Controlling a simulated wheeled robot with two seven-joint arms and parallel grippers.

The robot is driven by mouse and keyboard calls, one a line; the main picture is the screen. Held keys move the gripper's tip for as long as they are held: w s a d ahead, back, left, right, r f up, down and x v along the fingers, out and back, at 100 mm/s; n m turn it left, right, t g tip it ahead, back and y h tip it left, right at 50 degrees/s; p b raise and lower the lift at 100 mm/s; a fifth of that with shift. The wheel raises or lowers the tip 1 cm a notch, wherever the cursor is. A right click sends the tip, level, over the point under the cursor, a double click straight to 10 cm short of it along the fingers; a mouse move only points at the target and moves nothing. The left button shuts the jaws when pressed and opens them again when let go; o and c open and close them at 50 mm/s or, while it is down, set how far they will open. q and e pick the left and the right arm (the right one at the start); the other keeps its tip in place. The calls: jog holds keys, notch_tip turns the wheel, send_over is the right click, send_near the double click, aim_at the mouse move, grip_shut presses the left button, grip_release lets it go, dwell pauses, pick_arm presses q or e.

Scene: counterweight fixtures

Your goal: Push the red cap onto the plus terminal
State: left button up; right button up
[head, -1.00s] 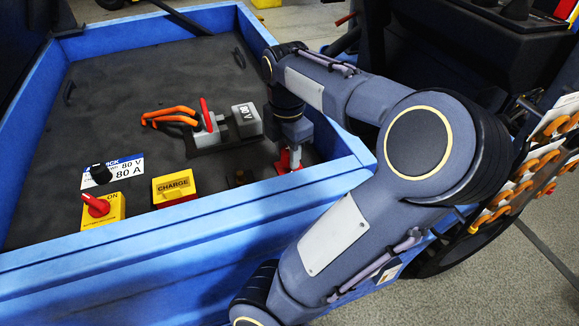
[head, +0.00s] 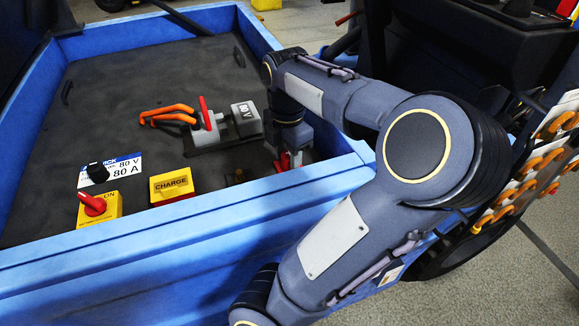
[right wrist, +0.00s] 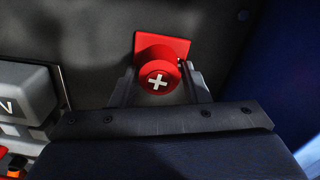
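The red cap (right wrist: 158,78) carries a white plus sign and sits between the two fingers of my right gripper (right wrist: 160,88) in the right wrist view. The fingers lie close along both sides of it and appear shut on it. A red square plate (right wrist: 178,46) shows behind the cap; the terminal post itself is hidden, so I cannot tell how far the cap is seated. In the head view my right gripper (head: 290,153) points down at the red parts (head: 283,163) near the tray's right front corner. My left gripper is out of view.
The blue tray wall (head: 200,222) runs close in front of my right gripper. A yellow CHARGE block (head: 171,186) and a red rotary switch (head: 93,204) stand further left.

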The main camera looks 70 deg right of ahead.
jog(key=o, duration=0.4)
jog(key=shift+c, duration=0.2)
jog(key=shift+r, duration=0.1)
notch_tip(320, 180, up, 8)
jog(key=shift+f+p, duration=0.15)
jog(key=shift+p, duration=0.8)
